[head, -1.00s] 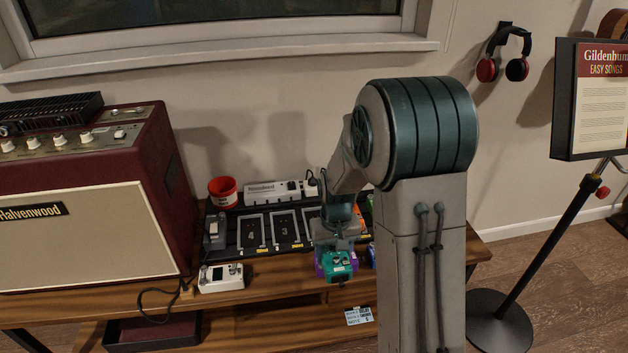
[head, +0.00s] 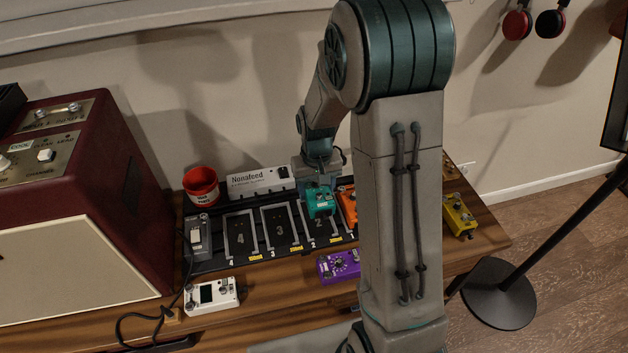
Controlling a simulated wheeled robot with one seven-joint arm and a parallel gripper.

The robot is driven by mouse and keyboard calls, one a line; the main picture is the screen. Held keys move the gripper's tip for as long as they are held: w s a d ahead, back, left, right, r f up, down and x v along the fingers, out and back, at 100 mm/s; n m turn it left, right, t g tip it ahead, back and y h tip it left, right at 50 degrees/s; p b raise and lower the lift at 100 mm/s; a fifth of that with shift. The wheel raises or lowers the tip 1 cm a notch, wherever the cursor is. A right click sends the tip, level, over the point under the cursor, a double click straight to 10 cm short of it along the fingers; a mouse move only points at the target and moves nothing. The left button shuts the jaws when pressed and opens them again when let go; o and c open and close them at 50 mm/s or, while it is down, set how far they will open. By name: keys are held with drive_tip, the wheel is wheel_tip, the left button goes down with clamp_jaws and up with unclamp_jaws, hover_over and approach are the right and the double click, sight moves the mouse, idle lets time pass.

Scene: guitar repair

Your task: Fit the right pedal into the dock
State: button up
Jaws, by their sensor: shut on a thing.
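A teal pedal (head: 320,202) is in my gripper (head: 315,182), at or above the back part of slot 2 (head: 319,226) of the black dock (head: 210,265). I cannot tell whether it touches the board. The fingers are mostly hidden behind the pedal and the wrist. The slots marked 4 (head: 241,238) and 3 (head: 281,231) are empty outlines. An orange pedal (head: 347,206) sits just right of the teal one, partly hidden by my arm. A purple pedal (head: 338,265) lies on the bench in front of the dock.
A white pedal (head: 212,294) lies at the front left by a cable. A yellow pedal (head: 459,217) is at the right. A red cup (head: 201,186) and a white power strip (head: 258,180) stand behind. The maroon amplifier (head: 75,190) blocks the left.

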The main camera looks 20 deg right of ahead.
drive_tip(key=shift+f+b, duration=2.35)
drive_tip(key=shift+f, duration=0.8)
drive_tip(key=shift+s+f+b, duration=0.1)
drive_tip(key=shift+f+b, duration=0.2)
drive_tip(key=shift+f, duration=0.3)
drive_tip(key=o, duration=1.7)
drive_tip(key=shift+r, duration=0.1)
drive_tip(key=shift+r+p, duration=3.1)
drive_tip(key=shift+r, duration=0.85)
